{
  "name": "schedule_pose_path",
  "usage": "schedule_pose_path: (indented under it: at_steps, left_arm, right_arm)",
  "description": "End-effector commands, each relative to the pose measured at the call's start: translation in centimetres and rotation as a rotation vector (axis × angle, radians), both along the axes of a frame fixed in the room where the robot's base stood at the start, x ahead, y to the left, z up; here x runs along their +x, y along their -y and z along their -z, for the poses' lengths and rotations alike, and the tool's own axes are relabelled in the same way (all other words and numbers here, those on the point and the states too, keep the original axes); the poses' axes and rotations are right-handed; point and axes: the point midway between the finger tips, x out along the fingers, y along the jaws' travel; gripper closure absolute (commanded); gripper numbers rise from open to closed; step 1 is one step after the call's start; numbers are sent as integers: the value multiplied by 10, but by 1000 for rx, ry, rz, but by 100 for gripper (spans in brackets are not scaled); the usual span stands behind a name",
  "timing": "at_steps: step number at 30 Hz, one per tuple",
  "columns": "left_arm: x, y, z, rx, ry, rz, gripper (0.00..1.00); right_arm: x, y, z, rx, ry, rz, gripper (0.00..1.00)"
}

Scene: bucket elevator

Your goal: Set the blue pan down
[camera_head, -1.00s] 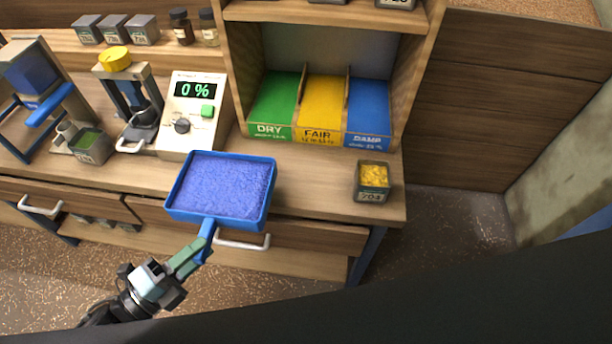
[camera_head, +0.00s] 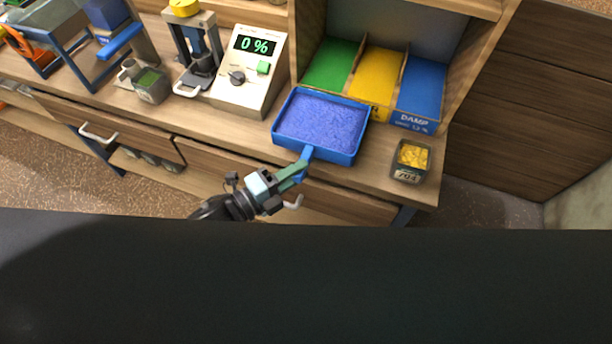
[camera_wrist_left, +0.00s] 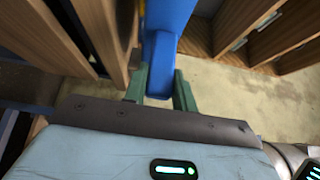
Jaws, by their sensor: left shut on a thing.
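The blue pan (camera_head: 322,121) is filled with a blue-violet grainy material. In the head view it appears over the front part of the bench, in front of the coloured bins; I cannot tell whether its bottom touches the bench top. My left gripper (camera_head: 299,173) is shut on the pan's blue handle, which points toward the front. In the left wrist view the handle (camera_wrist_left: 160,62) sits between the green fingers (camera_wrist_left: 160,88). My right gripper is not in view.
The bench top (camera_head: 385,178) has some room between the pan and a small tin of yellow material (camera_head: 411,161) to its right. A meter reading 0 % (camera_head: 248,72) stands at left. Green (camera_head: 331,64), yellow (camera_head: 374,72) and blue (camera_head: 421,88) bins stand behind.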

Motion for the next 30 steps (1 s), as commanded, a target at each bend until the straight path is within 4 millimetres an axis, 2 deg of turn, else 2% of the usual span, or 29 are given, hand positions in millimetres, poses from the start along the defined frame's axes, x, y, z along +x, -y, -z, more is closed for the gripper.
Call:
schedule_pose_path:
  at_steps: [1,10,14,21,30]
  left_arm:
    - [4,6,-5,-6,12,2,100]
    - [8,12,-3,-6,11,2,100]
    - [14,22,-3,-6,11,3,100]
    - [14,23,28,-6,4,1,100]
    - [14,22,33,-6,11,2,100]
  right_arm:
    - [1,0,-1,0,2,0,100]
    - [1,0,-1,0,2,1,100]
    - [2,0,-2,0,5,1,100]
    - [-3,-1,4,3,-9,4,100]
    - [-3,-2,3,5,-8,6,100]
